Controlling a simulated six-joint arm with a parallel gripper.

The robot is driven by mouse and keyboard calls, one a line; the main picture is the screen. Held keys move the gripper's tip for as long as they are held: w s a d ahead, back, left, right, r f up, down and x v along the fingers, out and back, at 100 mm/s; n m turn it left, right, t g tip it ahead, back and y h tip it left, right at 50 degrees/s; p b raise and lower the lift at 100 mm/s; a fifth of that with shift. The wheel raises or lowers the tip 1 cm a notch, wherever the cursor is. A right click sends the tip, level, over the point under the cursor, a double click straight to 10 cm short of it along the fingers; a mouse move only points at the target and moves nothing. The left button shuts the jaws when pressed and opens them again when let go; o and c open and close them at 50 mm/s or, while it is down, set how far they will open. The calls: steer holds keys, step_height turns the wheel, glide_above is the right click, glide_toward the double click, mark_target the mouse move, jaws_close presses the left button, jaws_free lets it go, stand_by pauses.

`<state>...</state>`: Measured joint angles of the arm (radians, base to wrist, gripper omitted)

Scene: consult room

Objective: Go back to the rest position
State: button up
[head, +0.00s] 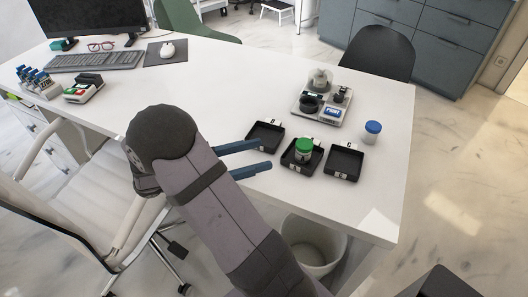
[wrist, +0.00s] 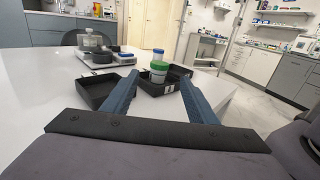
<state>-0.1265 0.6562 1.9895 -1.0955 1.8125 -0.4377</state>
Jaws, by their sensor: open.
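My gripper (head: 245,158) is open and empty, with its two blue fingers level above the white desk, left of the middle black tray. It also shows in the wrist view (wrist: 160,105), its fingers spread wide. A green-capped jar (head: 304,150) stands upright in the middle black tray (head: 291,163). The jar also shows in the wrist view (wrist: 158,72), beyond and between the fingertips, apart from them. My arm covers part of the desk's near side.
Black trays stand left (head: 262,146) and right (head: 344,164) of the middle one. A blue-capped jar (head: 371,133) stands on the white desk (head: 215,85). Behind is a platform with instruments (head: 321,103). A white chair (head: 90,200) is near the desk; a bin (head: 312,248) stands below its edge.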

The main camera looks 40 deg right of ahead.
stand_by(0.5)
steer(key=shift+w+a+r+t+y+p, duration=0.1)
steer(key=shift+w+r+t+y+p, duration=0.15)
steer(key=shift+r+t+y+p, duration=0.65)
steer(key=w+a+r+n+t+y+p, duration=0.1)
steer(key=w+a+r+t+y+p, duration=0.1)
steer(key=w+a+t+y+p, duration=0.3)
steer(key=s+a+f+m+y+b, duration=0.8)
steer(key=s+a+f+m, duration=0.4)
steer(key=f, duration=0.4)
step_height(320, 180, up, 23)
steer(key=a+m+y+p, duration=0.1)
steer(key=m+p, duration=0.1)
steer(key=p, duration=2.2)
steer(key=shift+y, duration=0.4)
steer(key=shift+w+f, duration=0.1)
